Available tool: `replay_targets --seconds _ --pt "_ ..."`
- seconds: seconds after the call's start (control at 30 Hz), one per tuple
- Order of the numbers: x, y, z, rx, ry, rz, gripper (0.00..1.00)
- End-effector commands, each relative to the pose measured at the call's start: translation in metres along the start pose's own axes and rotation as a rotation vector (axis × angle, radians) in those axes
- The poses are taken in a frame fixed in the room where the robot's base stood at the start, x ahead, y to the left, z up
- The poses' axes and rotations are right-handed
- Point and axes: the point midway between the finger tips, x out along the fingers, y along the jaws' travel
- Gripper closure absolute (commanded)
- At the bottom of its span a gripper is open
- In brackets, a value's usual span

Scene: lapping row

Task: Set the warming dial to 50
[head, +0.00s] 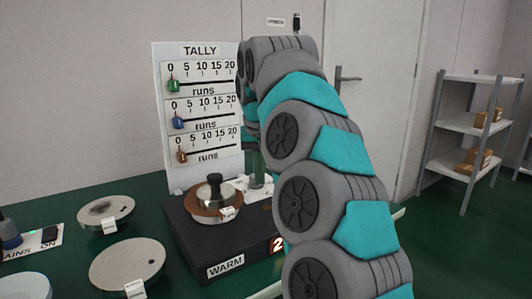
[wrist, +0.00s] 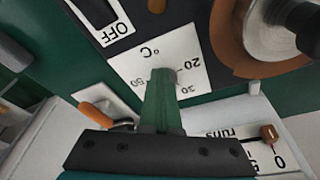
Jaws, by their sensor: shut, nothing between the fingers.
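The black warming plate (head: 200,240), marked WARM, stands on the green bench. Its white dial scale (wrist: 190,48) in the wrist view shows °C, 20, 30 and 50. The dial is mostly hidden; only a small grey part (wrist: 168,74) shows at my fingertips. My gripper (wrist: 163,80) is shut, with its green fingers over the middle of the scale. I cannot tell whether they touch the dial, and its pointer is not visible. In the head view my gripper (head: 257,182) is partly hidden behind my arm, at the back right of the plate.
A copper-coloured dish with a black-knobbed weight (head: 214,190) sits on the plate. The tally board (head: 200,50) stands behind. Round metal discs (head: 128,262) lie to the left. An OFF label (wrist: 112,30) and an orange handle (wrist: 97,115) are near my fingers.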

Motion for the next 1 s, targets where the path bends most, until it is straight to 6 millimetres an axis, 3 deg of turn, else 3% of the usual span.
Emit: replay_targets --seconds 1.0 --pt "0.001 -0.019 -0.001 0.001 -0.001 -0.001 1.0"
